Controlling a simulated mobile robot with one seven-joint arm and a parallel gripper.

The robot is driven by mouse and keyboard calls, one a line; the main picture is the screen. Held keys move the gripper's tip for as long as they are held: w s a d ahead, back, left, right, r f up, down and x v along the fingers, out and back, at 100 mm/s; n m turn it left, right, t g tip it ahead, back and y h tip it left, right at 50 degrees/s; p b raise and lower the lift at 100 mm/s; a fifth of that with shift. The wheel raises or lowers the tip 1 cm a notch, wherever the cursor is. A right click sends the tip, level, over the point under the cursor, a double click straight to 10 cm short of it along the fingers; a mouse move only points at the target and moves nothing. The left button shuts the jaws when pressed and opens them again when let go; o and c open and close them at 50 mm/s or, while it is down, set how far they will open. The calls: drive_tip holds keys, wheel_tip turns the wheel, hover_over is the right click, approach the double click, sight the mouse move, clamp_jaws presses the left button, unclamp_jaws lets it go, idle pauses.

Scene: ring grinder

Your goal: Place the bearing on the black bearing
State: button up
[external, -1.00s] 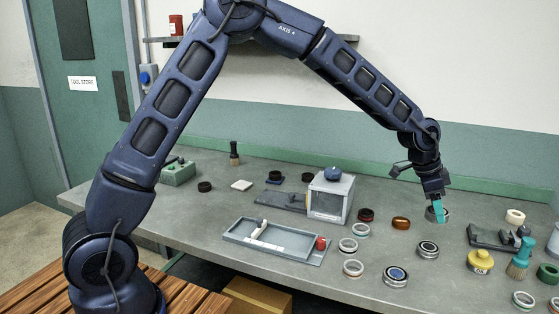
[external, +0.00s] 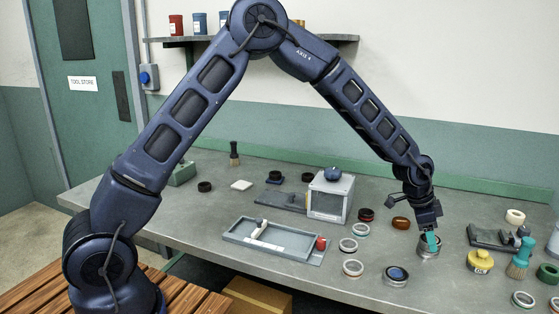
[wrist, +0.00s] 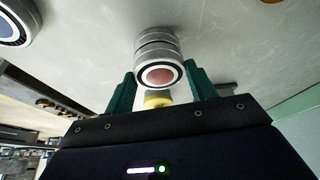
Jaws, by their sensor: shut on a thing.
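My gripper (external: 430,240) has teal fingers pointing down at the right of the bench. It is shut on a bearing, a silver ring with a dark band and reddish centre, seen between the fingertips in the wrist view (wrist: 160,75). The black bearing (external: 428,252) is directly below on the bench, mostly covered by the held one. In the wrist view the two line up as one stack of silver and dark bands, the lower one (wrist: 154,38) farther from me. I cannot tell whether a thin gap is left between them.
A blue-centred bearing (external: 396,274) stands to the front left. A yellow pot (external: 480,261), a brush (external: 520,259) and a dark fixture (external: 490,237) stand to the right. Pale rings (external: 353,268) lie farther left.

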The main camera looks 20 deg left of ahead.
drive_tip(key=shift+f, duration=0.15)
drive_tip(key=o, duration=1.1)
drive_tip(key=shift+o, duration=0.2)
drive_tip(key=w+v, duration=0.1)
drive_tip(key=v, duration=1.1)
drive_tip(key=s+a+r+n+t+y, duration=0.15)
drive_tip(key=a+r, duration=0.35)
drive_tip(key=a, duration=0.6)
drive_tip(key=a+r+n+t, duration=0.1)
drive_tip(key=a+r+n, duration=0.2)
drive_tip(key=a+r, duration=0.55)
drive_tip(key=s+a+r+n+t+y, duration=0.1)
drive_tip(key=a+r+n, duration=0.15)
drive_tip(key=a, duration=1.15)
drive_tip(key=s+a+r+n+y, duration=0.1)
drive_tip(key=s+a+n, duration=0.8)
drive_tip(key=s+a, duration=1.3)
drive_tip(key=shift+a+r+n+y, duration=0.2)
drive_tip(key=shift+a+n+y, duration=0.3)
drive_tip(key=shift+a, duration=1.2)
